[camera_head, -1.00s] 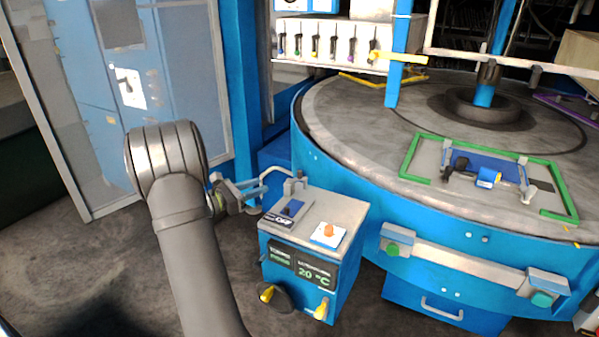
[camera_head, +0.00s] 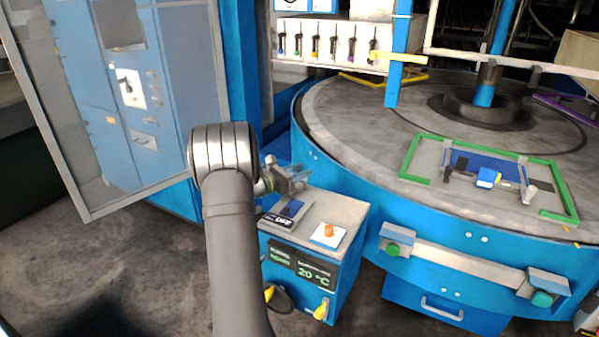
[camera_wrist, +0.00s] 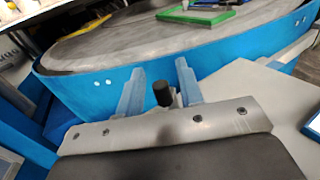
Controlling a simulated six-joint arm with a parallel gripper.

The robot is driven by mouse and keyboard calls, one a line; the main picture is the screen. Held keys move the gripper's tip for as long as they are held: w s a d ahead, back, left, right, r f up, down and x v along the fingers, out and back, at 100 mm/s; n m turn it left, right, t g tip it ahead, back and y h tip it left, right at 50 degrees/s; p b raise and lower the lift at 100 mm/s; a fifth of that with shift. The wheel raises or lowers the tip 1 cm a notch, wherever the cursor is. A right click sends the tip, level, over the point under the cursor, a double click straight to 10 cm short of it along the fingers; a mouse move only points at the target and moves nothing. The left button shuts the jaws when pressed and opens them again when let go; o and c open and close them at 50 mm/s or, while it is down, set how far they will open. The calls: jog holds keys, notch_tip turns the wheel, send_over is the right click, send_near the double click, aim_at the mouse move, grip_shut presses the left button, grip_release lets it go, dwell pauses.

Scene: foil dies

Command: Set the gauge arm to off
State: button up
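My gripper (camera_head: 304,176) is over the rear left part of the blue and grey control box's top. In the wrist view its two pale fingers (camera_wrist: 160,76) stand apart, with a short black knob (camera_wrist: 162,93) showing between them. Whether the fingers touch the knob cannot be told. The knob looks like the gauge arm's end, but most of that arm is hidden behind my gripper in the head view. A dark plate marked OFF (camera_head: 279,219) lies on the box's top, beside a dark blue block (camera_head: 292,208).
The control box (camera_head: 343,272) has an orange button (camera_head: 328,230) on top and a 20 °C display (camera_head: 314,275) in front. A large round table (camera_head: 350,130) stands close on the right. A glazed door (camera_head: 75,200) is at left.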

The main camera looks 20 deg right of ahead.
grip_shut()
jog(key=shift+n+t, duration=0.3)
jog(key=n+t+y, duration=0.1)
jog(key=n+t, duration=0.1)
jog(key=w+n+t+y, duration=0.1)
jog(key=t+y, duration=0.1)
jog(key=t, duration=0.1)
jog(key=shift+w+a+n, duration=0.1)
jog(key=shift+n, duration=0.3)
jog(key=shift+w+a+n+t+y, duration=0.15)
jog(key=shift+w+n+t+y, duration=0.1)
jog(key=shift+n+t+y, duration=0.65)
jog(key=shift+w+a+n+t+y, duration=0.2)
jog(key=shift+n+t+y, duration=0.5)
jog(key=shift+t+y, duration=0.25)
jog(key=shift+y, duration=0.25)
grip_release()
